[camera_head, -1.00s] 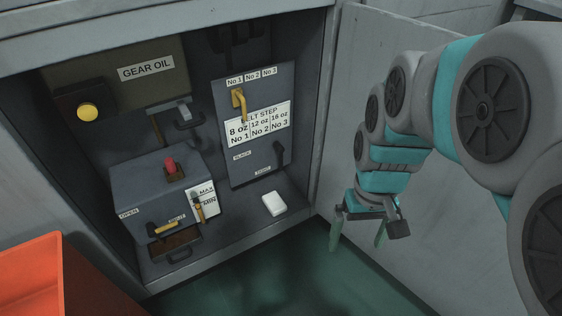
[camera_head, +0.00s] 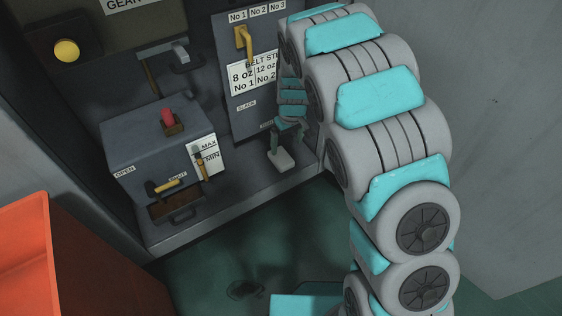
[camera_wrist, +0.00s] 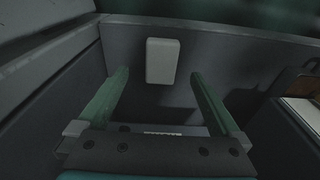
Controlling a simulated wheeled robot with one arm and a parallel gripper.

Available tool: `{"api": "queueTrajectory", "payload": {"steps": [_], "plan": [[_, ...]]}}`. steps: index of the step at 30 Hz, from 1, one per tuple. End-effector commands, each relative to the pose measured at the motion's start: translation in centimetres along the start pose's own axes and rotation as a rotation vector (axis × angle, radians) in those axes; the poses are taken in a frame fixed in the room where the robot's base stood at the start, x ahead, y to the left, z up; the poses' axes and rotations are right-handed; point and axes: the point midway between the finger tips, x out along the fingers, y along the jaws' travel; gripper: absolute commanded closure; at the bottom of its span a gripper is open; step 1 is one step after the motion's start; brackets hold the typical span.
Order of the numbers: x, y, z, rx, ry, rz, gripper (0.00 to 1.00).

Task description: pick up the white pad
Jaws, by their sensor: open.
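The white pad (camera_head: 281,160) lies flat on the cabinet's bottom shelf, right of the grey box, in the head view. In the wrist view the pad (camera_wrist: 162,61) is a pale rounded block just beyond the fingertips, roughly centred between them. My gripper (camera_head: 284,140) is at the pad, with its fingers above and around its far part in the head view. In the wrist view my gripper (camera_wrist: 156,76) is open, with one green finger on each side and nothing between. I cannot tell whether a finger touches the pad.
The grey box (camera_head: 155,150) with a red knob (camera_head: 167,117) stands left of the pad. A panel with a yellow lever (camera_head: 243,41) rises behind my gripper. The cabinet side wall is close on the right. An orange bin (camera_head: 28,255) stands at the lower left.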

Motion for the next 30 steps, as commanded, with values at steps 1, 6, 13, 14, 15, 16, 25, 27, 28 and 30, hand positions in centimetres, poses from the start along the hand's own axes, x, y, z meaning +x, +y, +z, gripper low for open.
{"api": "queueTrajectory", "payload": {"steps": [1, 6, 13, 14, 15, 16, 25, 27, 28, 30], "plan": [[0.8, -0.2, -0.3, -0.008, 0.001, -0.002, 0.0], [2.3, -0.3, -0.8, -0.017, 0.006, -0.003, 0.0], [4.1, -0.2, -1.0, -0.017, 0.009, 0.0, 0.0], [4.2, -0.2, -1.1, -0.017, 0.009, 0.0, 0.0], [4.5, -0.3, -1.2, -0.016, 0.008, 0.0, 0.0], [4.9, -0.3, -1.2, -0.016, 0.008, -0.001, 0.0], [8.7, -0.4, -1.7, -0.015, 0.004, -0.003, 0.0], [9.0, -0.4, -1.7, -0.016, 0.005, -0.002, 0.0], [9.0, -0.4, -1.8, -0.016, 0.005, -0.002, 0.0], [8.9, -0.4, -1.8, -0.016, 0.006, -0.002, 0.0]]}}
